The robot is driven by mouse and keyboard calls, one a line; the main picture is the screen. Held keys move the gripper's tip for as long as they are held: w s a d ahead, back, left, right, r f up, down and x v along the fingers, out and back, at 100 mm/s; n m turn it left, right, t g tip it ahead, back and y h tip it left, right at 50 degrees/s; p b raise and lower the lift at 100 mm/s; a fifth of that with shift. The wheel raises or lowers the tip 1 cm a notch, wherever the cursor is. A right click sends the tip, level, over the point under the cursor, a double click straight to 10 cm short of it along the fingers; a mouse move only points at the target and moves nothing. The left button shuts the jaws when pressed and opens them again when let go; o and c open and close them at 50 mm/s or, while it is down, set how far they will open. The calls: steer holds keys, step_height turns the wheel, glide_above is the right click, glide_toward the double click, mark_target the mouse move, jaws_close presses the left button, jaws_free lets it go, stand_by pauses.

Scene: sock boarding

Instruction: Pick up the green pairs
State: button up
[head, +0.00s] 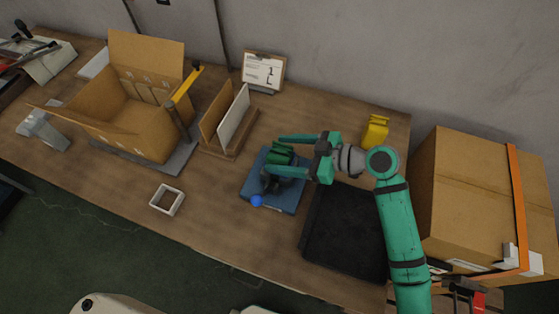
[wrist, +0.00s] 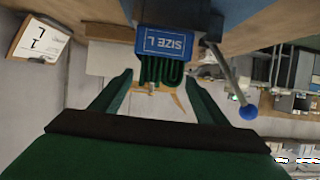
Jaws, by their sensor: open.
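Green socks (head: 281,153) with a blue band stand at the blue stand (head: 286,197) in the head view, partly hidden by my gripper. In the wrist view the green ribbed socks (wrist: 160,70) hang below a blue band (wrist: 165,43) reading "SIZE L", upside down. My gripper (head: 275,160) is open, with one finger on each side of the socks. In the wrist view the fingers (wrist: 159,88) are spread, with the socks between and ahead of them. I cannot tell whether the fingers touch them.
An open cardboard box (head: 128,125) stands at the left. A card (head: 263,72) stands at the back. A black tray (head: 345,232) lies right of the stand. A lever with a blue knob (head: 256,201) juts from the stand. A white frame (head: 167,199) lies in front.

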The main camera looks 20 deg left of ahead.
steer(key=shift+a+f, duration=0.25)
steer(key=shift+a, duration=0.35)
steer(key=shift+w, duration=0.1)
steer(key=c, duration=1.2)
